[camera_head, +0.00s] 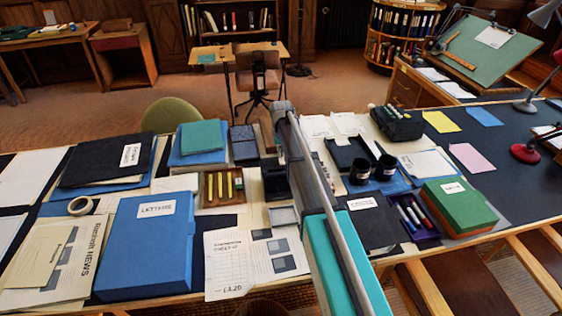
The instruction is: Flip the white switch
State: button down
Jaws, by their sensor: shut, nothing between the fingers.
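I cannot make out a white switch in the head view. A small pale box-like item (283,216) lies on the near desk just left of my arm, but I cannot tell what it is. My arm runs up the middle of the picture from the bottom edge. It hides a strip of the desk behind it. I cannot make out my gripper or its fingertips.
Left of my arm are a blue box (149,243), a tray of yellow pens (223,187) and a tape roll (80,206). Right are black cups (385,167), a marker tray (412,219) and a green-topped box (458,205). The desk is crowded.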

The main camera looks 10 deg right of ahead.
jog(key=shift+f+b, duration=0.4)
jog(key=shift+f, duration=0.1)
dwell(0.3)
jog(key=shift+r, duration=0.1)
jog(key=shift+r+p, duration=3.45)
jog(key=shift+p, duration=0.1)
jog(key=s, duration=3.3)
jog(key=shift+s+a, duration=0.15)
